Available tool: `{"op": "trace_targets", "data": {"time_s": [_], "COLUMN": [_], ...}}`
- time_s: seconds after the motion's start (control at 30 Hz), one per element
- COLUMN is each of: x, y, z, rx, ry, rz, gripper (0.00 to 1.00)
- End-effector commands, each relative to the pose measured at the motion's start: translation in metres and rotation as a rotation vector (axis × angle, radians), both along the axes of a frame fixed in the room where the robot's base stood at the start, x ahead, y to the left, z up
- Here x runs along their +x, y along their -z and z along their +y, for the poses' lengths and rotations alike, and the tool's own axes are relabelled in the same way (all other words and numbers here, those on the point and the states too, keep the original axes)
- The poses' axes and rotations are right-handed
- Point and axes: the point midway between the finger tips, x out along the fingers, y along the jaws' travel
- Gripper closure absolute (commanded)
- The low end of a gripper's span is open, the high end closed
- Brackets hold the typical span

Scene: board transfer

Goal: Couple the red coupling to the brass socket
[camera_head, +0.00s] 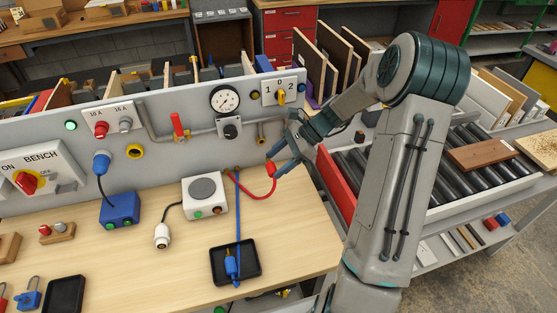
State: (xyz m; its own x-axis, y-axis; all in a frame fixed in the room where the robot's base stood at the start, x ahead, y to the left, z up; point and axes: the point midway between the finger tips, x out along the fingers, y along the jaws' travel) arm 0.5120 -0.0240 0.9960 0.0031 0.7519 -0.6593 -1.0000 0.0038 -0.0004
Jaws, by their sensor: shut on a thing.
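My gripper (275,160) is at the right end of the wall panel, low in front of it, and is shut on the red coupling (271,166). The coupling is small and partly hidden by the fingers. A red hose (258,198) hangs from it in a loop back toward the panel's foot at the left. The brass socket (260,136) sticks out from the panel under the right end of a grey pipe. It is a little above and left of the gripper. The coupling is apart from it and below it.
A white box with a round plate (204,194) stands left of the gripper. A red-sided roller conveyor (337,186) is close at the right. The front of the bench is partly clear.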

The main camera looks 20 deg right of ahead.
Motion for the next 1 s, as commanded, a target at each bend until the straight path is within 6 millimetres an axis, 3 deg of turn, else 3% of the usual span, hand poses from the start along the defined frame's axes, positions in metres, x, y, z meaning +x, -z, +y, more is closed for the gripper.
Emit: {"op": "trace_targets", "data": {"time_s": [0.17, 0.7, 1.0], "x": [0.005, 0.051, 0.058], "y": [-0.002, -0.001, -0.001], "z": [0.0, 0.0, 0.0], "rx": [0.0, 0.0, -0.001], "ry": [0.0, 0.001, 0.001], "rz": [-0.001, -0.001, -0.001], "gripper": [0.64, 0.64, 0.64]}}
